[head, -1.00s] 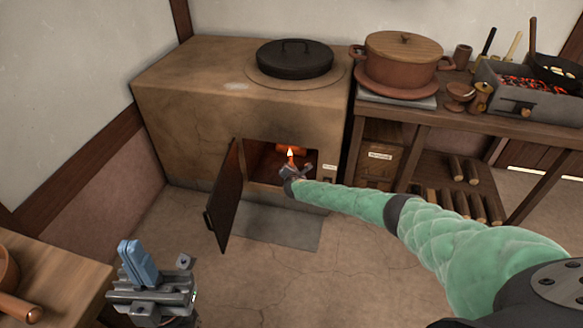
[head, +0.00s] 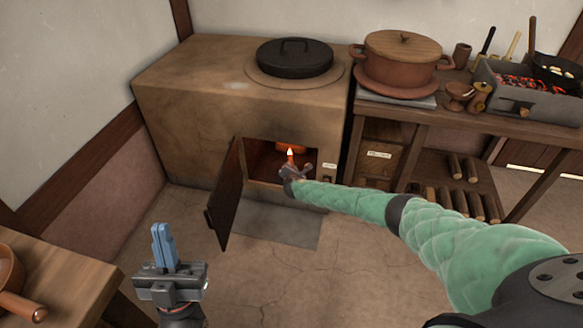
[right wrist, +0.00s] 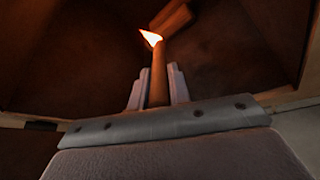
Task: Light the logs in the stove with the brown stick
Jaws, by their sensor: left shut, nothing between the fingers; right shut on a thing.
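The clay stove (head: 200,100) stands at the back with its dark door (head: 226,195) swung open to the left. My right gripper (head: 296,172) is at the stove's opening, shut on the brown stick (right wrist: 158,75). The stick's tip burns with a small flame, pointing into the firebox. A log (head: 292,148) lies inside, lit orange; in the right wrist view a log (right wrist: 172,16) shows just beyond the flame. I cannot tell whether the flame touches it or whether it burns. My left gripper (head: 163,246) is shut and empty at the lower left, away from the stove.
A black lidded pan (head: 294,58) sits on the stove top. The bench (head: 450,122) at right holds a lidded clay pot (head: 402,62) and a grill (head: 530,95) with glowing coals. Logs lie on its lower shelf. A wooden table (head: 60,275) edges the lower left.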

